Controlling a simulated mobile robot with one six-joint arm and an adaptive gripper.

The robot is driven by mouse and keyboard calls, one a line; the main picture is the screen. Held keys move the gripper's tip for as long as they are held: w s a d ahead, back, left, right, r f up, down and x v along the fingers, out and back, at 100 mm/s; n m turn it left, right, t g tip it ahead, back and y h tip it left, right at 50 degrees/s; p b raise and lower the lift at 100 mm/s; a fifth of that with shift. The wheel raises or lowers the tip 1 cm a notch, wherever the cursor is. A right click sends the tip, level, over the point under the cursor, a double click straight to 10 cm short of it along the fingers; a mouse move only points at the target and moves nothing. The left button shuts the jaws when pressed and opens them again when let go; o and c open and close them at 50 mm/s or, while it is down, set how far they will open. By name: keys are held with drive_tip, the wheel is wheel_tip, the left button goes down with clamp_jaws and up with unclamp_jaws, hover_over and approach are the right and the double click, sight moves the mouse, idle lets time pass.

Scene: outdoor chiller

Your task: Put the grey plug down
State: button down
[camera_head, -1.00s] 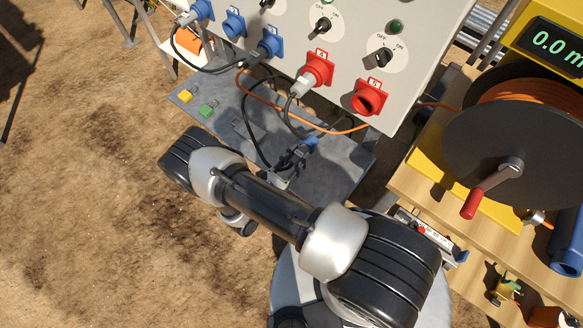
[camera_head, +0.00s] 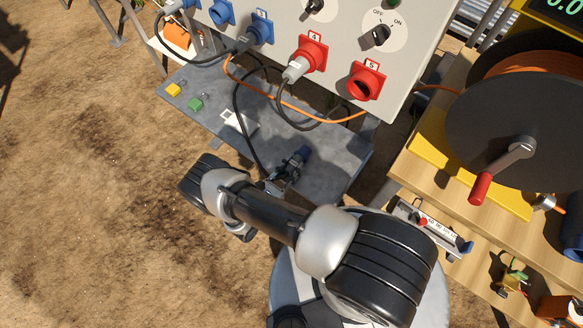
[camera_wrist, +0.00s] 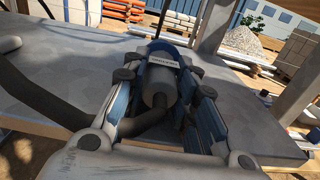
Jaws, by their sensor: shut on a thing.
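My gripper (camera_head: 287,178) is over the front right part of the grey metal shelf (camera_head: 335,158) below the socket panel. In the wrist view my gripper (camera_wrist: 165,90) is shut on the grey plug (camera_wrist: 160,85), with a finger on each side of it. The plug has a grey body, a blue front end and a pale label, and a dark cable runs from it.
The panel has blue sockets (camera_head: 258,30) and red sockets (camera_head: 367,82); a grey-white plug (camera_head: 297,68) sits in one red socket. A cable reel (camera_head: 520,125) stands at right.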

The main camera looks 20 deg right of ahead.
drive_tip(key=shift+f, duration=0.1)
drive_tip(key=c, duration=1.3)
unclamp_jaws()
drive_tip(key=shift+s+a+r, duration=0.1)
drive_tip(key=shift+a+r, duration=0.1)
drive_tip(key=shift+a, duration=0.05)
drive_tip(key=p+v, duration=0.1)
drive_tip(key=v, duration=1)
drive_tip(key=shift+s+a, duration=0.15)
drive_tip(key=shift+a, duration=0.05)
